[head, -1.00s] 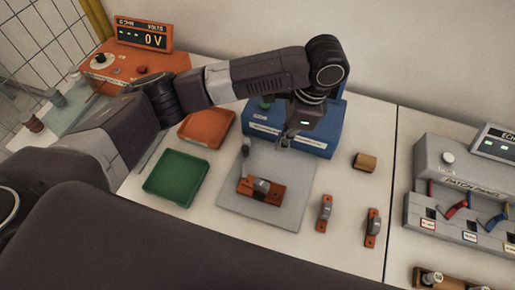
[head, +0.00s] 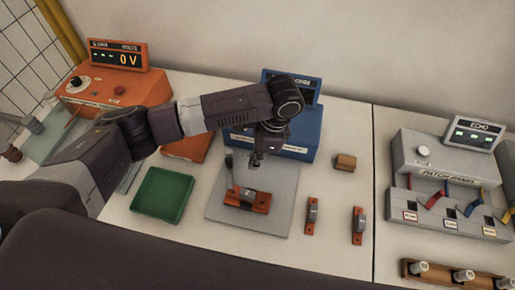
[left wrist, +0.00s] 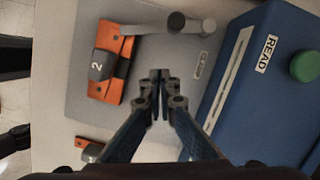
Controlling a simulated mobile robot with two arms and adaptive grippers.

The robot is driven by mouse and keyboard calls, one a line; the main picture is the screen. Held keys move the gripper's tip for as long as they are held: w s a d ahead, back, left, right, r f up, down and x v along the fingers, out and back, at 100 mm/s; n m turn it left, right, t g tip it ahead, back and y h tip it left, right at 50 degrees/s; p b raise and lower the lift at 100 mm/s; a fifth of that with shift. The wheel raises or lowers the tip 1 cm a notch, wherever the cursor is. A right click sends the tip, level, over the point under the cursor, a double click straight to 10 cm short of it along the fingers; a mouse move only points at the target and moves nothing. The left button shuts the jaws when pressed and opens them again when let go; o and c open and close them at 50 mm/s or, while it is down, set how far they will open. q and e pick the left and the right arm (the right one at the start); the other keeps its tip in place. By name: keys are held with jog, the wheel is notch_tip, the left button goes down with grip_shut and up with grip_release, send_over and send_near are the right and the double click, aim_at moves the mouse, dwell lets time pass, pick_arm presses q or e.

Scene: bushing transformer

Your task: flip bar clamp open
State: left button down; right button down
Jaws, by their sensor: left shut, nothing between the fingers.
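The grey plate (head: 215,208) carries an orange base (head: 262,206) with a grey bushing marked 2, also in the left wrist view (left wrist: 106,64). The bar clamp (head: 229,168) shows as a dark bar standing upright at the base's left end. In the left wrist view the clamp bar (left wrist: 148,27) runs from the orange base toward grey round ends, near a plate label. My left gripper (head: 256,162) is shut and empty, just right of the bar in the head view. Its fingertips (left wrist: 160,76) point at the plate, apart from the bar. My right gripper is not in view.
A blue instrument box (head: 300,132) stands close behind the gripper, with a green button (left wrist: 306,66). A green tray (head: 163,194) lies left of the plate. Two loose orange-and-grey pieces (head: 311,216) (head: 358,226) and a brown block (head: 345,162) lie right of it.

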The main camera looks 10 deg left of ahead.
aim_at(230, 165)
pick_arm(q)
jog(key=shift+x, duration=0.95)
jog(key=shift+s+a+p, duration=0.15)
jog(key=shift+a+p, duration=0.4)
jog(key=shift+a, duration=0.05)
jog(key=shift+s+a+p, duration=0.2)
jog(key=shift+a+p, duration=0.35)
jog(key=shift+a, duration=0.05)
jog(key=shift+s+a+f+p, duration=0.1)
jog(key=shift+s+a+p, duration=0.1)
jog(key=shift+a, duration=0.2)
jog(key=shift+s+a+f+p, duration=0.1)
jog(key=shift+a+p, duration=0.05)
jog(key=shift+a, duration=0.25)
jog(key=shift+w+f, duration=0.1)
